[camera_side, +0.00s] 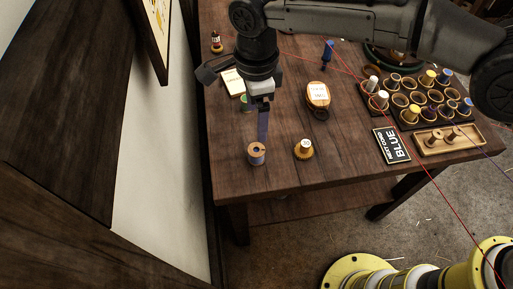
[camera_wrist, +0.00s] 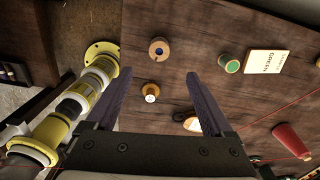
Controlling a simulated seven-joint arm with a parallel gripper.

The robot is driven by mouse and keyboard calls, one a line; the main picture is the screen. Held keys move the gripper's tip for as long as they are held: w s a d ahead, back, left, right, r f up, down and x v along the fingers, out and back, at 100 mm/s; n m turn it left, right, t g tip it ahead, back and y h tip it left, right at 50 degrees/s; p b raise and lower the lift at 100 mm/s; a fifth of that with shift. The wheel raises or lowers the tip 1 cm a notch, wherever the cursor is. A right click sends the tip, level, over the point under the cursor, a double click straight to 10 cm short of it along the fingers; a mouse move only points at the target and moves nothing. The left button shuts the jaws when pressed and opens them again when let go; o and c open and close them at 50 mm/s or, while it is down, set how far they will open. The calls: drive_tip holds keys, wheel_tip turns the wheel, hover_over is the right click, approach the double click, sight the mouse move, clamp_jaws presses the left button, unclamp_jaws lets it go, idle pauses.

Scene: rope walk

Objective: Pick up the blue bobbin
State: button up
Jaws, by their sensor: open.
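The blue bobbin (camera_side: 256,158) stands upright on the wooden table near its front left edge, a wooden flange on top and blue winding below. In the wrist view its round top (camera_wrist: 159,48) shows a dark blue centre, beyond the fingertips. My gripper (camera_side: 263,135) points down at the bobbin, its dark fingers just above or behind it in the side view; I cannot tell the exact gap. In the wrist view the fingers (camera_wrist: 151,78) are spread wide with nothing held between them. A sign reading "NEXT CORD BLUE" (camera_side: 391,146) lies to the right.
A green bobbin (camera_wrist: 231,66) and a "GREEN" card (camera_wrist: 266,62) are nearby. A dark rack (camera_side: 390,113) of several bobbins and a wooden tray (camera_side: 472,141) fill the right. Red thread crosses the table.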

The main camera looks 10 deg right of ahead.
sight(256, 150)
wheel_tip(256, 150, down, 13)
drive_tip(key=shift+s+f, duration=0.1)
drive_tip(key=shift+f, duration=0.1)
idle(0.5)
drive_tip(key=shift+c, duration=0.2)
clamp_jaws()
drive_tip(key=shift+r, duration=0.1)
